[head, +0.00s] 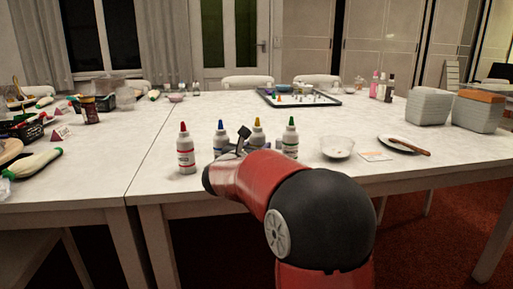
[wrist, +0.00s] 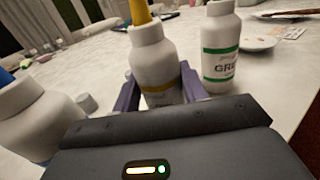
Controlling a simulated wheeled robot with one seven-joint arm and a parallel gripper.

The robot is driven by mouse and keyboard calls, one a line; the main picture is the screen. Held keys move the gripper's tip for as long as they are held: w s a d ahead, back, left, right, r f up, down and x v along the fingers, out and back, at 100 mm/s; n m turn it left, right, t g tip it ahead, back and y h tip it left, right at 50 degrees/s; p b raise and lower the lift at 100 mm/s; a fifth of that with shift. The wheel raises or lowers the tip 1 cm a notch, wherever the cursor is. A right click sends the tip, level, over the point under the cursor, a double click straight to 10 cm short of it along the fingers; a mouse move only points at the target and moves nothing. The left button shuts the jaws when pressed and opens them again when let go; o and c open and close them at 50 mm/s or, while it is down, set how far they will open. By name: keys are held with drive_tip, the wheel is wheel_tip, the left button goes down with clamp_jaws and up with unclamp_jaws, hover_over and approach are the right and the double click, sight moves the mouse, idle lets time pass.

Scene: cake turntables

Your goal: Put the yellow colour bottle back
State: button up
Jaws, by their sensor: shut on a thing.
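The yellow colour bottle (wrist: 153,62), white with a yellow nozzle and a yellow label band, stands between the two fingers of my gripper (wrist: 155,92) in the wrist view. My gripper is shut on it. In the head view the yellow bottle (head: 257,133) shows behind my arm, its lower part hidden. The green bottle (head: 290,138) is just to its right, and also shows in the wrist view (wrist: 221,50). The blue bottle (head: 221,135) is to its left, and the red bottle (head: 186,150) is farther left.
A white bowl (head: 338,147) and a plate (head: 402,145) with a brown utensil are to the right. A board tray (head: 298,97) with small pieces lies farther back. A small grey-white cap-like piece (wrist: 87,102) lies near the blue bottle. The table centre behind the bottles is clear.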

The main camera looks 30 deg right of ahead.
drive_tip(key=shift+f, duration=0.15)
drive_tip(key=o, duration=0.7)
drive_tip(key=shift+c, duration=0.2)
drive_tip(key=shift+r, duration=0.2)
